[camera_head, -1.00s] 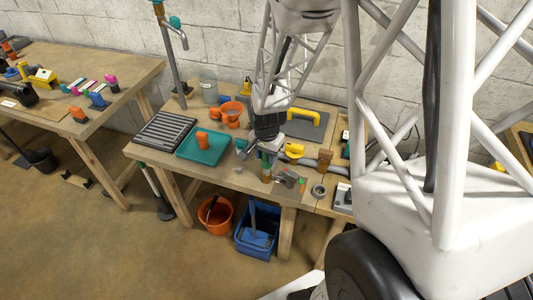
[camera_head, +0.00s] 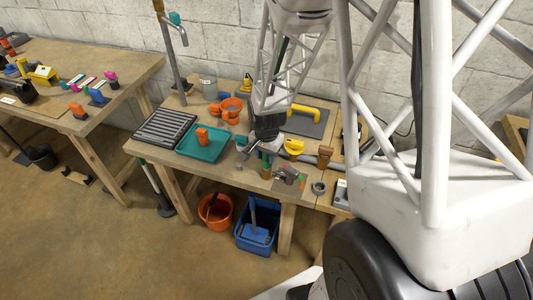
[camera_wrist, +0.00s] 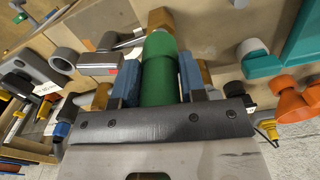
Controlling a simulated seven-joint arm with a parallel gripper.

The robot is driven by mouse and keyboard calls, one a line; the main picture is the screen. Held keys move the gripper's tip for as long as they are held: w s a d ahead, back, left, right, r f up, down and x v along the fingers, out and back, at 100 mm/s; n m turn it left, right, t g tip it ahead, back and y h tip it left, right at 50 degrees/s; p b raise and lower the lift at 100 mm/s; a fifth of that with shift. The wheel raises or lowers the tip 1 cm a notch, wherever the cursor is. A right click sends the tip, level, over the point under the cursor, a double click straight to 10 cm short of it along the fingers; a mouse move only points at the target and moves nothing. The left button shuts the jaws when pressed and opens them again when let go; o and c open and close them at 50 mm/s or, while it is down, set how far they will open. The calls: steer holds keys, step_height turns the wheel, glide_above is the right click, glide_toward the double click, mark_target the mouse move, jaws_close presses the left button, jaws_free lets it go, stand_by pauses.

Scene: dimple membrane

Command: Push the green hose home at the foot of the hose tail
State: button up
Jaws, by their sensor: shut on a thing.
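The green hose (camera_wrist: 158,82) stands between the two blue-padded fingers of my gripper (camera_wrist: 160,72) in the wrist view. The gripper is shut on it. A brass-coloured piece (camera_wrist: 161,18), apparently the foot of the hose tail, shows just beyond the hose's far end.
A grey clamp-like metal piece (camera_head: 286,174) and a grey ring (camera_head: 319,188) lie close on the right. A teal tray (camera_head: 204,154) with an orange item is to the left, with orange funnels (camera_head: 231,106) behind. Blue (camera_head: 256,236) and orange buckets stand below the bench.

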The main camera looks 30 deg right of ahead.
steer(key=shift+f, duration=1)
stand_by(1.5)
steer(key=o, duration=1.1)
steer(key=shift+r, duration=0.1)
steer(key=shift+r, duration=3.8)
